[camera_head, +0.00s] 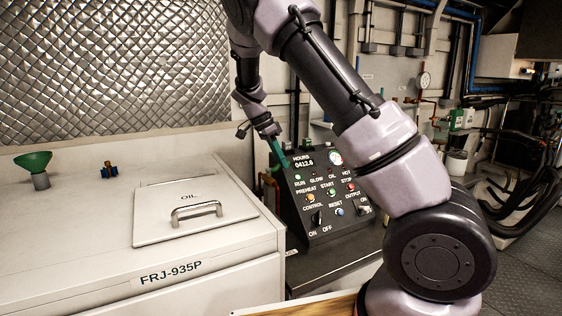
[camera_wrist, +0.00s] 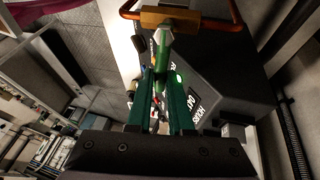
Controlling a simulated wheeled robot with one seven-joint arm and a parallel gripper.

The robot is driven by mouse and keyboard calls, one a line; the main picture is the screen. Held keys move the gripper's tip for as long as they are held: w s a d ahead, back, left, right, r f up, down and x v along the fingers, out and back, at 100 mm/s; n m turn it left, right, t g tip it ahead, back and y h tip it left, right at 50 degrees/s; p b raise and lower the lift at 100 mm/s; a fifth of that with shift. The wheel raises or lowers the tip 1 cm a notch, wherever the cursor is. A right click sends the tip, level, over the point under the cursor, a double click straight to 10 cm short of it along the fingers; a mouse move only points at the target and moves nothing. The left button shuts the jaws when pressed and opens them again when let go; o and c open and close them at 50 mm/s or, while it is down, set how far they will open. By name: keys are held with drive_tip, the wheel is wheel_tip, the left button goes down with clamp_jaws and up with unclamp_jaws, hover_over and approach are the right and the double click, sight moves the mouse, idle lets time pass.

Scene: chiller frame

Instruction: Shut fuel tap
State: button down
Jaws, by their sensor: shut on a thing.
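The fuel tap shows in the wrist view as a brass body (camera_wrist: 178,19) on a copper-coloured pipe, with a green lever (camera_wrist: 162,62) reaching back between my fingers. My gripper (camera_wrist: 163,77) has green fingers and is shut on that lever. In the head view my gripper (camera_head: 279,156) points down at the left edge of the black control panel. There the tap is mostly hidden; some copper-coloured pipe (camera_head: 269,186) shows just below the fingers. The exact angle of the lever is hard to tell.
The black control panel (camera_head: 325,190) with knobs and lights stands right beside my gripper. A white cabinet with an OIL lid (camera_head: 195,211) and metal handle is to the left. A green funnel (camera_head: 34,161) stands on it. Hoses and pipes are at the far right.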

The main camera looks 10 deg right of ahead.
drive_tip(key=c, duration=0.8)
unclamp_jaws()
drive_tip(key=shift+s, duration=0.3)
drive_tip(key=shift+c, duration=0.2)
drive_tip(key=shift+w, duration=0.1)
drive_tip(key=shift+w+a+r, duration=0.1)
drive_tip(key=shift+a+r, duration=0.05)
drive_tip(key=shift+r, duration=0.3)
drive_tip(key=s+v, duration=0.1)
drive_tip(key=v, duration=0.8)
drive_tip(key=shift+w+a+r, duration=0.15)
drive_tip(key=shift+w+r, duration=0.15)
drive_tip(key=shift+w, duration=0.2)
